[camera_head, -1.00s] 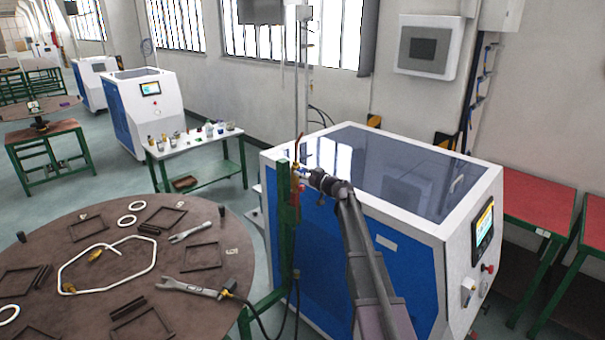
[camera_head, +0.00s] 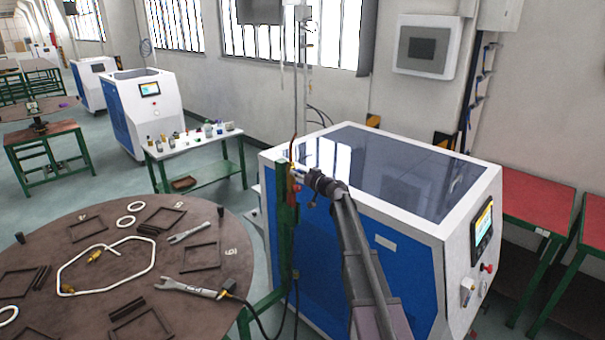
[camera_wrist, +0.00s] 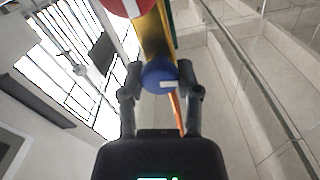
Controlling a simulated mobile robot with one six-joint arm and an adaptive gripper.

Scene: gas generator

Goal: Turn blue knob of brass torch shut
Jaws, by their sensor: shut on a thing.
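The brass torch (camera_wrist: 152,40) hangs at the green post (camera_head: 284,225). In the wrist view its yellow body runs up from the blue knob (camera_wrist: 158,76). A red knob (camera_wrist: 128,6) is cut off at the top edge. My gripper (camera_wrist: 160,85) has one finger on each side of the blue knob and is shut on it. In the head view my gripper (camera_head: 303,178) reaches the torch from the right, and the blue knob is too small to make out there.
The white and blue generator (camera_head: 350,250) stands close behind and beside my arm. A round brown table (camera_head: 215,250) with frames, white rings, wrenches and a bent white tube is at left. A dark hose (camera_head: 262,322) runs from the table towards the post.

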